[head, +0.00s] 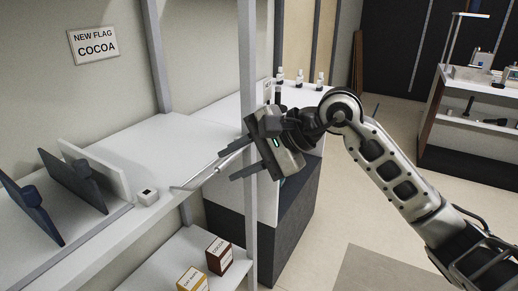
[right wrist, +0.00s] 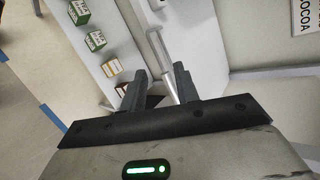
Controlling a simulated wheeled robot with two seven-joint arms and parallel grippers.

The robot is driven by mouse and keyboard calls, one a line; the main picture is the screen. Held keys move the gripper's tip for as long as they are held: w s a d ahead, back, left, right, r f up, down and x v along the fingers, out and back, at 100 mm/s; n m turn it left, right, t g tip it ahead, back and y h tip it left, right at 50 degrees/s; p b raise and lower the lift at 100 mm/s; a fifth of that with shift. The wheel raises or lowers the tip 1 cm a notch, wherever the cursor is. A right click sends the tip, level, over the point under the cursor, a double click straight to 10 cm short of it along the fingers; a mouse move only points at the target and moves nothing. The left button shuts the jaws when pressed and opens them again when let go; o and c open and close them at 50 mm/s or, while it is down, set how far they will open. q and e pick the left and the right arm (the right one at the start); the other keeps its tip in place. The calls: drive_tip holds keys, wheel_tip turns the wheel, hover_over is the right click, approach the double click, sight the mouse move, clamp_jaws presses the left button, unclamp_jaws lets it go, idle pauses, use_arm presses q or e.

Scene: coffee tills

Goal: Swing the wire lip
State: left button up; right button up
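The wire lip (head: 205,175) is a thin pale rod at the right end of the white upper shelf (head: 150,150), running up toward my right gripper. My right gripper (head: 238,160) is open, beside the grey upright post at the shelf's end. In the right wrist view its two dark fingers (right wrist: 160,88) stand apart, and the pale rod (right wrist: 158,52) runs down between them, closer to the right finger. I cannot tell whether a finger touches it. The rod's near end is partly hidden by the gripper. My left gripper is not in view.
A small white block (head: 147,198) and dark upright dividers (head: 72,180) stand on the upper shelf. Below are a brown cocoa box (head: 218,254) and a yellow box (head: 192,280). The grey post (head: 248,90) is close to my gripper. A counter with bottles (head: 299,78) stands behind.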

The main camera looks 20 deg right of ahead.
sight(232, 159)
drive_tip(key=w+d+r+n+t+h, duration=0.1)
drive_tip(key=w+d+h, duration=0.15)
drive_tip(key=d, duration=0.25)
drive_tip(key=shift+h, duration=0.25)
drive_tip(key=x, duration=0.3)
drive_tip(key=b+x, duration=0.1)
drive_tip(key=x, duration=0.3)
drive_tip(key=shift+a+r, duration=0.1)
drive_tip(key=shift+a, duration=0.15)
drive_tip(key=shift+w, duration=0.15)
drive_tip(key=shift+c, duration=0.9)
clamp_jaws()
